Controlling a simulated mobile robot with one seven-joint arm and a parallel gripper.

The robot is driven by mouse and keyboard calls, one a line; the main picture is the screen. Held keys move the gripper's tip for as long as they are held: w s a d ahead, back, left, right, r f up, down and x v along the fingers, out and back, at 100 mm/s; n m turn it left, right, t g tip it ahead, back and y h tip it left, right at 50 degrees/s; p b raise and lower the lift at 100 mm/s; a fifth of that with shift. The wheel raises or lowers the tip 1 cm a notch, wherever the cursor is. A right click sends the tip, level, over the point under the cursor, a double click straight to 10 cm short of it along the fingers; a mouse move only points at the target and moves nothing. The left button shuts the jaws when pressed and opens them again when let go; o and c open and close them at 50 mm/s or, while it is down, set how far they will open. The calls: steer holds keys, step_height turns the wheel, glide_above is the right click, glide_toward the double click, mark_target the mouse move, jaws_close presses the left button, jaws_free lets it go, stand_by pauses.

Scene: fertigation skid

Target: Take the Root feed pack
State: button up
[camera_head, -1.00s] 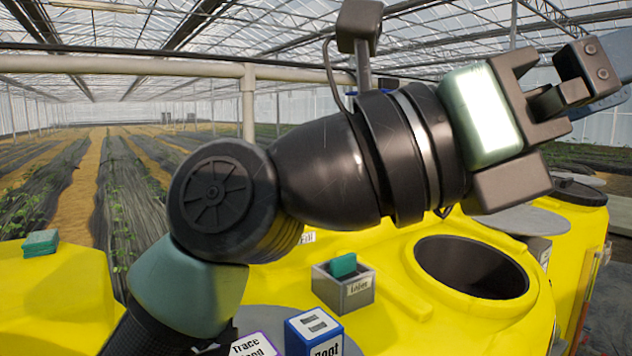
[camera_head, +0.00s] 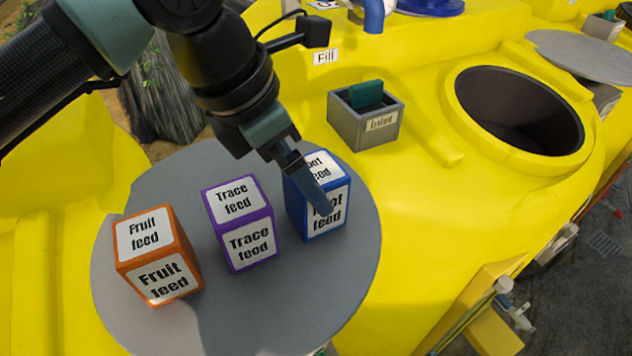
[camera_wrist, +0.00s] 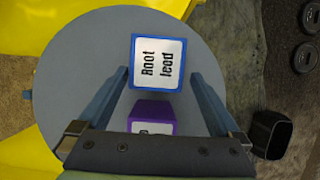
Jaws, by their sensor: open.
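The Root feed pack is a blue box with white labels (camera_head: 333,213), upright at the right of a grey round lid. In the wrist view its labelled top (camera_wrist: 158,63) lies just ahead of and between the fingers. My gripper (camera_head: 317,190) is above the pack, one finger overlapping its labels in the head view. In the wrist view my gripper (camera_wrist: 157,78) is open with its two fingers well apart and nothing held. Whether a finger touches the pack I cannot tell.
The purple Trace feed pack (camera_head: 249,245) stands close left of the Root feed pack. The orange Fruit feed pack (camera_head: 163,280) is further left. The grey round lid (camera_head: 330,290) carries all three. A grey Inlet-like labelled box (camera_head: 350,127) and a dark round opening (camera_head: 520,110) lie beyond.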

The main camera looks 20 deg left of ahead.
steer(key=shift+x, duration=0.95)
steer(key=shift+w+d+f+p, duration=0.3)
steer(key=shift+w+p, duration=0.1)
steer(key=shift+p, duration=0.4)
steer(key=x, duration=0.2)
steer(key=p+x, duration=0.1)
steer(key=x, duration=0.1)
steer(key=shift+w+a, duration=0.1)
steer(key=shift+w, duration=0.2)
jaws_close()
steer(key=shift+r, duration=0.1)
